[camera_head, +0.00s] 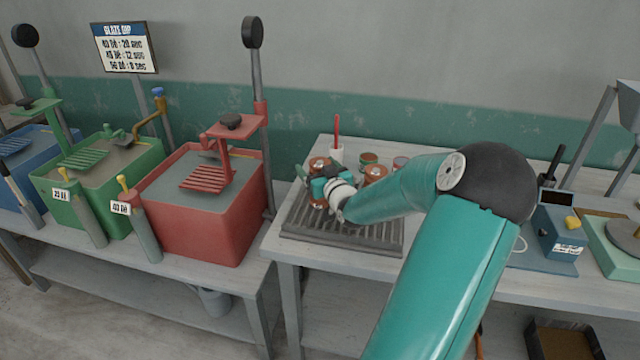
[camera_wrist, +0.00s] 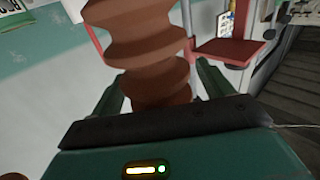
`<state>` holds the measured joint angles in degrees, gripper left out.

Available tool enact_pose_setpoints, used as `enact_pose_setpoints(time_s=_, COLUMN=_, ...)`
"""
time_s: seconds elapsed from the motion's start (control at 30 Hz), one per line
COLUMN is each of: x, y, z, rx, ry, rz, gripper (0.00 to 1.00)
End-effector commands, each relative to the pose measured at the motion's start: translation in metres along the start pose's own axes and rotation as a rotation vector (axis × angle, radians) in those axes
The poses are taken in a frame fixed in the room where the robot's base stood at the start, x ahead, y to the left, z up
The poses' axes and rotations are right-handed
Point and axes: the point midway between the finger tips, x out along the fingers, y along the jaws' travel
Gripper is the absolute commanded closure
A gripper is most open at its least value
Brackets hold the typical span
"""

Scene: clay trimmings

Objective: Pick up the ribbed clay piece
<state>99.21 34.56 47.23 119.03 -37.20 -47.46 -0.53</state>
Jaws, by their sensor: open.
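The ribbed clay piece (camera_wrist: 150,45) is reddish brown with wavy, stacked ridges. In the wrist view it stands between the two green fingers of my gripper (camera_wrist: 160,85). The fingers are open, one on each side of it; I cannot tell whether either touches it. In the head view my gripper (camera_head: 322,184) is at the left part of a dark slatted rack (camera_head: 365,237). Brown clay (camera_head: 318,163) shows just above and below the gripper there, and the rest of the piece is hidden by the gripper.
Another reddish-brown piece (camera_head: 375,171) stands close to the right of my gripper, partly behind my arm. A white cup with a red stick (camera_head: 337,153) and small jars (camera_head: 368,159) stand behind. A red glaze tub (camera_head: 212,225) is at left. The rack's front is clear.

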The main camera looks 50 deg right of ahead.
Motion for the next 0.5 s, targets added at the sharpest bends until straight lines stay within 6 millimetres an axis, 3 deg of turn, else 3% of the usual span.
enact_pose_setpoints(time_s=0.17, x=0.0001, y=-0.0001, z=-0.0001, rx=0.0, ry=0.0, rz=0.0, gripper=0.21)
enact_pose_setpoints(time_s=0.5, x=-0.0002, y=-0.0002, z=0.0, rx=0.0, ry=0.0, rz=0.0, gripper=0.85)
